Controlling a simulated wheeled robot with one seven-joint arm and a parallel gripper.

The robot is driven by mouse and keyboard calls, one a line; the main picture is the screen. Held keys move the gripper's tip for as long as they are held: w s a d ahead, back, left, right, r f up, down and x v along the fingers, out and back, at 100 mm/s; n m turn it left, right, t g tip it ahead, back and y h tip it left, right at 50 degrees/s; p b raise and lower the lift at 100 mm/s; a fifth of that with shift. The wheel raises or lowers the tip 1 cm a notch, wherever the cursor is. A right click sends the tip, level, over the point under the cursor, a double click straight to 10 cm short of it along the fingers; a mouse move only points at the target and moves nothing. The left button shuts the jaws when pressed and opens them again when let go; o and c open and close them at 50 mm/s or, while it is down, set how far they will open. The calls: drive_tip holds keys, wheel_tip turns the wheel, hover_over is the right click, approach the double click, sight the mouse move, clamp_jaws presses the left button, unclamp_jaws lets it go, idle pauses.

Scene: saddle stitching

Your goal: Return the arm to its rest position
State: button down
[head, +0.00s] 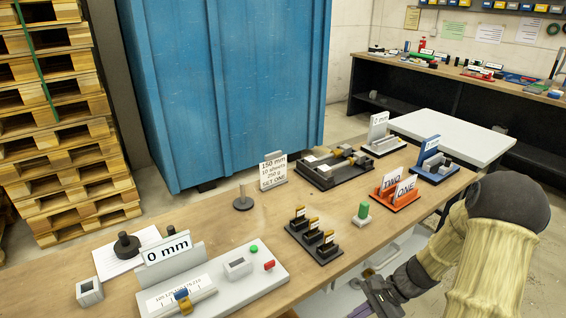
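My arm (460,262) comes in at the lower right, bent beside the workbench, with a dark rounded joint at the top. My gripper (375,303) hangs low at the bottom edge of the view, in front of the bench's near edge. Its fingertips are cut off or too dark and small to make out. A bit of purple shows beside it, and I cannot tell what that is. The wooden workbench (225,235) stands left of the arm, and the gripper appears apart from the items on it.
The bench holds a grey panel reading "0 mm" (215,283), black holders (314,243), a green-topped block (362,213), an orange holder (397,196), a blue holder (434,166) and a dark fixture (335,169). A white table (455,135) stands behind. Floor at right is clear.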

drive_tip(key=s+a+r+n+t+h+p, duration=0.1)
drive_tip(key=r+n+p, duration=0.3)
drive_tip(key=r, duration=0.4)
drive_tip(key=s+a+r+n+t+h+p, duration=0.1)
drive_tip(key=s+r+n+h+p, duration=0.2)
drive_tip(key=r, duration=0.6)
drive_tip(key=s+a+r+n+t+h+p, duration=0.1)
drive_tip(key=s+a+r+n+h+p, duration=0.1)
drive_tip(key=r, duration=0.6)
drive_tip(key=s+n+h+p, duration=0.1)
drive_tip(key=n+h+p, duration=0.1)
drive_tip(key=n+p, duration=0.1)
drive_tip(key=shift+r+p, duration=0.4)
drive_tip(key=shift+p, duration=0.1)
drive_tip(key=shift+s, duration=0.1)
